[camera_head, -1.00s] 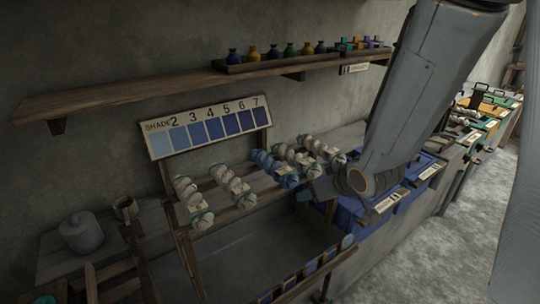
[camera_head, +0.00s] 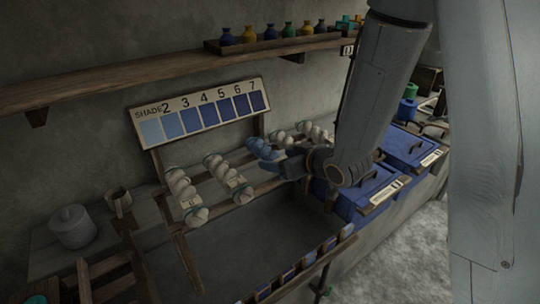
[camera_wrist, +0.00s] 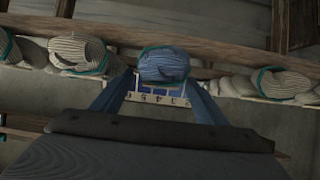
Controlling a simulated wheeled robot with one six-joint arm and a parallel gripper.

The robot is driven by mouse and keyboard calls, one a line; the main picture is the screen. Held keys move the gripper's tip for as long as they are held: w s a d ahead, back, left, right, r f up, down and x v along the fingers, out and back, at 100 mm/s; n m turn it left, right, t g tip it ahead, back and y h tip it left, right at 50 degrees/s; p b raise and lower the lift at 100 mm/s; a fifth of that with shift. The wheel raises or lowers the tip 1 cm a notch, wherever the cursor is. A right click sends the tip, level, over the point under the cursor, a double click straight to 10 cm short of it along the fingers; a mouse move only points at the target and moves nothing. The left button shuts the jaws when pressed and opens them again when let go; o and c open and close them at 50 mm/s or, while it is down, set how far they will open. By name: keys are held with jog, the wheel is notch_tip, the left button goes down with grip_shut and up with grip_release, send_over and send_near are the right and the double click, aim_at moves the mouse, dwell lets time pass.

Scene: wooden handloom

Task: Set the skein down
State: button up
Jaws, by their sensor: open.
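The blue skein (camera_head: 262,149) lies on the wooden rack (camera_head: 244,201), in a row with pale skeins. In the wrist view the blue skein (camera_wrist: 164,65), tied with a teal band, sits just past and between the fingertips of my gripper (camera_wrist: 160,84). My gripper (camera_head: 290,163) is open, its fingers apart on either side of the skein. In the head view the gripper and arm hide part of the skein and rack. I cannot tell whether a finger touches the skein.
Pale skeins (camera_head: 183,190) lie left of the blue one, and more (camera_head: 312,132) lie to its right. A shade board (camera_head: 200,112) stands behind. Blue lidded vats (camera_head: 405,148) stand at the right. A shelf with bottles (camera_head: 270,33) runs above.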

aim_at(255, 145)
jog(key=shift+p+x, duration=0.6)
jog(key=shift+x, duration=1.25)
jog(key=shift+r, duration=0.1)
jog(key=c, duration=1.2)
jog(key=shift+c, duration=0.7)
jog(key=shift+r, duration=0.15)
